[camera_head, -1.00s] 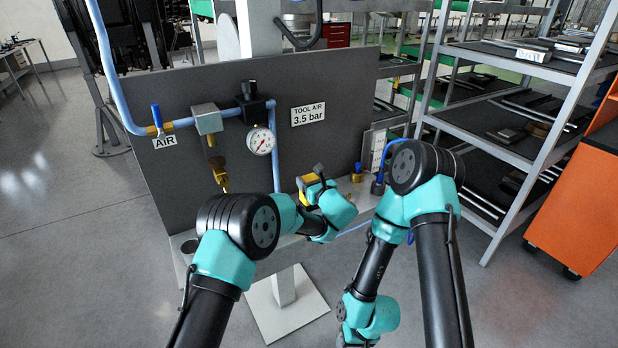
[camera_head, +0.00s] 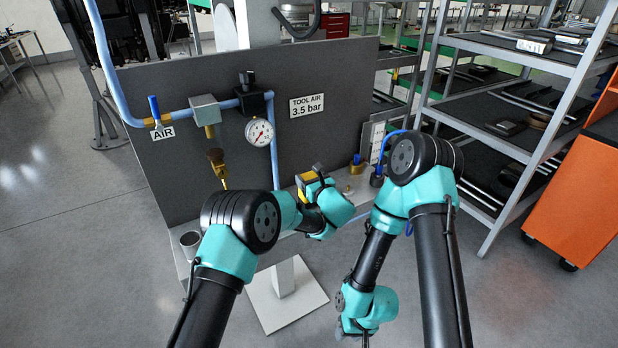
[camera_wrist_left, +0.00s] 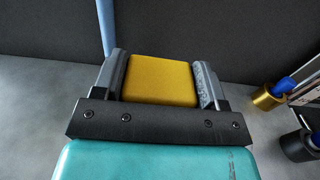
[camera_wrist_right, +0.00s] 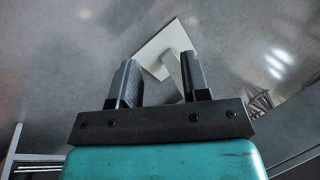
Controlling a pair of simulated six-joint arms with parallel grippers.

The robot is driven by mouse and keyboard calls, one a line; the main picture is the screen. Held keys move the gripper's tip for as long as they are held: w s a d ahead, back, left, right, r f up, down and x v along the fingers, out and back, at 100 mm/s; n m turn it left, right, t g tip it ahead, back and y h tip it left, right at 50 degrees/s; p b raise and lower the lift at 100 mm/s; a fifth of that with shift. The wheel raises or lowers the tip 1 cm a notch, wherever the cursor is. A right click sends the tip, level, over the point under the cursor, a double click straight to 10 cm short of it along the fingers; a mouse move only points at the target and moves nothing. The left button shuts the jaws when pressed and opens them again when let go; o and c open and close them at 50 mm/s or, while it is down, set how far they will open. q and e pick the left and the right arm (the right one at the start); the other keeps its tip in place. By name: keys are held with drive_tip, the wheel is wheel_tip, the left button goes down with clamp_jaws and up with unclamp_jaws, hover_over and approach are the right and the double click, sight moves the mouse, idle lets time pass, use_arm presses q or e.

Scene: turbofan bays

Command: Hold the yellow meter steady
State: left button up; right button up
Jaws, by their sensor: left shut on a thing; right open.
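The yellow meter (camera_wrist_left: 161,80) sits between the two fingers of my left gripper (camera_wrist_left: 161,84) in the left wrist view, one finger against each side. In the head view the yellow meter (camera_head: 306,179) shows in part above the bench ledge, in front of the dark panel. My left gripper (camera_head: 315,178) is partly hidden there by its own wrist. My right gripper (camera_wrist_right: 158,84) is open and empty in the right wrist view, above the floor. In the head view the right arm's wrist hangs low at the lower middle, and its fingers are hard to make out.
A dark panel (camera_head: 335,80) carries a blue air pipe (camera_head: 185,122), a round gauge (camera_head: 259,132) and a "TOOL AIR 3.5 bar" sign (camera_head: 307,105). A brass fitting with a blue top (camera_wrist_left: 268,96) stands right of the meter. A shelf rack (camera_head: 500,145) and orange cabinet (camera_head: 572,200) are at the right.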

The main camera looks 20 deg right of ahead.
drive_tip(key=shift+c, duration=0.2)
idle(0.6)
clamp_jaws()
idle(1.5)
